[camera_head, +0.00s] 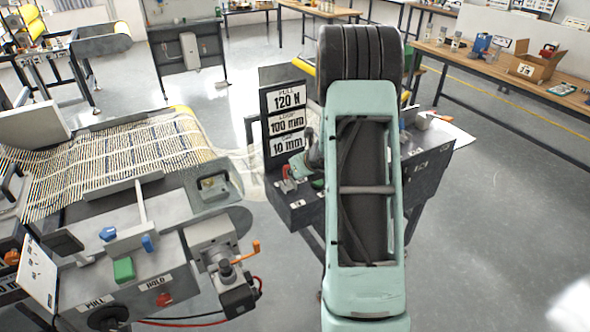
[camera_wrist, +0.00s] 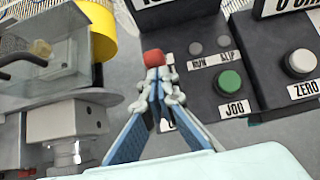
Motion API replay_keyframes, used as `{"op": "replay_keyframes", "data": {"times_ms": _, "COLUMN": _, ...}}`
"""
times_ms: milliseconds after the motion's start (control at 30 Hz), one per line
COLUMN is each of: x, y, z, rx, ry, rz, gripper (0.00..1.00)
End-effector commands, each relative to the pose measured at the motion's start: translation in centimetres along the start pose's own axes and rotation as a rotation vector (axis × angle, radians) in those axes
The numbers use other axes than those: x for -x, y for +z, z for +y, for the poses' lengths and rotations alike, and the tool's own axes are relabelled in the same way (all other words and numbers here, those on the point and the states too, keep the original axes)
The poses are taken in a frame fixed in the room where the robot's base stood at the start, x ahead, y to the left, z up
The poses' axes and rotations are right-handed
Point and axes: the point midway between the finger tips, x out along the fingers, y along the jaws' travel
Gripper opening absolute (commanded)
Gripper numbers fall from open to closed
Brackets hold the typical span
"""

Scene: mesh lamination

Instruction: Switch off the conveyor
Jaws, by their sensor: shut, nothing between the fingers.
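In the wrist view, my gripper (camera_wrist: 160,92) is shut with nothing between its fingers. Its tips overlap the lower part of a red knob (camera_wrist: 153,57) on a dark control box (camera_wrist: 195,72). I cannot tell whether they touch it. A label beside the knob is mostly hidden behind the fingers. To the right are a green button (camera_wrist: 230,80) marked JOG and two small grey lamps, one marked RUN (camera_wrist: 196,48). In the head view, my gripper (camera_head: 306,160) is at the dark control box, mostly behind my arm. The mesh-covered belt (camera_head: 120,155) lies to the left.
A white button (camera_wrist: 300,62) marked ZERO is on a separate box at the right. A sign (camera_head: 287,122) reading PULL 120 N stands behind the control box. A machine (camera_head: 140,245) with blue and green blocks stands at left. Open floor (camera_head: 480,240) lies to the right.

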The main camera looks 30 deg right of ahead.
Motion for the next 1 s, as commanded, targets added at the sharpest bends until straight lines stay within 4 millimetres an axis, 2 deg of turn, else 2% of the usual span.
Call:
{"op": "replay_keyframes", "data": {"times_ms": 400, "x": -1.6, "y": 2.3, "z": 0.1, "rx": 0.002, "ry": 0.001, "rz": -0.003, "gripper": 0.00}}
{"op": "replay_keyframes", "data": {"times_ms": 1000, "x": -2.5, "y": 3.3, "z": 0.1, "rx": 0.000, "ry": 0.001, "rz": -0.004, "gripper": 0.00}}
